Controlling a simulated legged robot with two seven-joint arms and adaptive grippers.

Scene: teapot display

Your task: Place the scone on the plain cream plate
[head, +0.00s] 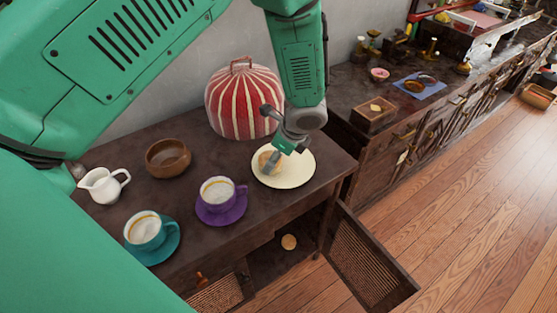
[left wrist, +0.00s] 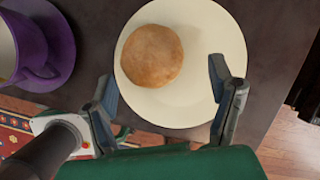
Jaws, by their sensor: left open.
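The round golden-brown scone (head: 265,161) rests on the plain cream plate (head: 296,178) at the right end of the dark table. In the left wrist view the scone (left wrist: 152,56) lies whole on the left part of the plate (left wrist: 215,45). My left gripper (head: 273,156) is at the scone in the head view and partly covers it. In the left wrist view its fingers (left wrist: 163,78) are spread apart, with nothing between them and the scone just beyond their tips. My right gripper is not in view.
A red-and-white striped tea cosy (head: 243,103) stands behind the plate. A purple cup (head: 218,193), teal cup (head: 146,231), wooden bowl (head: 168,158) and white jug (head: 103,185) stand to the left.

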